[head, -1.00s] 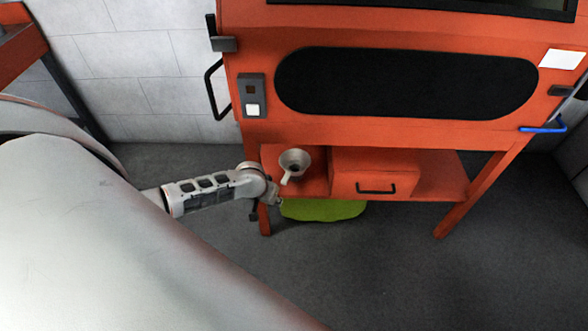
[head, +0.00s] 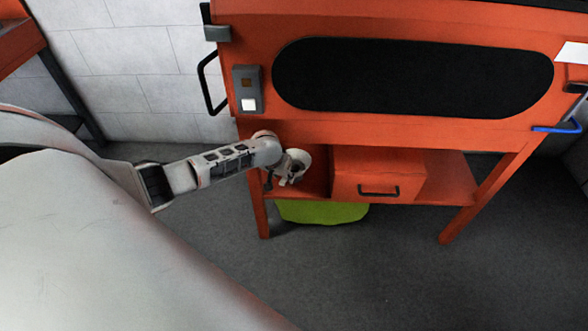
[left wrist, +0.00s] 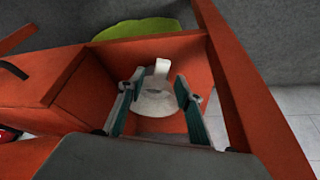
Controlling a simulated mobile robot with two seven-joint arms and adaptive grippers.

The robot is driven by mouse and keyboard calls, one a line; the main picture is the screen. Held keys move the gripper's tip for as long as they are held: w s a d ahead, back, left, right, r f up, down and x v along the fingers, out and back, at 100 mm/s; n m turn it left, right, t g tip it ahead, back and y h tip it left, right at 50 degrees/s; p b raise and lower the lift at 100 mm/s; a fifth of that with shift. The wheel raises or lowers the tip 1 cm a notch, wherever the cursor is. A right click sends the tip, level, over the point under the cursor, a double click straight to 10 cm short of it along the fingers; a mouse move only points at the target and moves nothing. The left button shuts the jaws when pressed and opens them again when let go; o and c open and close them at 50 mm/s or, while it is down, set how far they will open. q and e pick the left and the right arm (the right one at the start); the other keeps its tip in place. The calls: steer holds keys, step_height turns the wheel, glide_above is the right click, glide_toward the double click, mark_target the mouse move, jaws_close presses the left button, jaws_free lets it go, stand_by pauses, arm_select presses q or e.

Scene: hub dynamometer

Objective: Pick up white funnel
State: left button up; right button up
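The white funnel (head: 303,159) sits in the left bay of the orange stand's lower shelf, partly hidden behind my left gripper (head: 288,174). In the left wrist view, the funnel (left wrist: 156,101) lies between the two spread fingers of my left gripper (left wrist: 157,84), with its spout toward the top of the picture. The fingers are open, one on each side of it. I cannot tell whether they touch it. My right gripper is in neither view.
An orange drawer box (head: 378,175) with a black handle stands right of the funnel's bay. A green mat (head: 322,212) lies on the floor below the shelf. The orange cabinet (head: 400,128) overhangs the shelf. A side panel (left wrist: 236,85) rises close beside the gripper.

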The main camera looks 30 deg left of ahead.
mark_target(285, 179)
arm_select(q)
steer(key=b+x, duration=0.1)
steer(key=x, duration=0.1)
steer(key=s+b+x, duration=0.1)
steer(key=x, duration=0.1)
steer(key=shift+w+d+f, duration=0.1)
steer(key=shift+w+f, duration=0.05)
steer(key=shift+f, duration=0.25)
steer(key=shift+w+r, duration=0.15)
steer(key=shift+w, duration=0.15)
steer(key=c, duration=1)
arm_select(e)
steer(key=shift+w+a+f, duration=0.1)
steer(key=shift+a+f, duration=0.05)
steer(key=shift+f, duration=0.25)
arm_select(q)
steer(key=shift+r, duration=0.15)
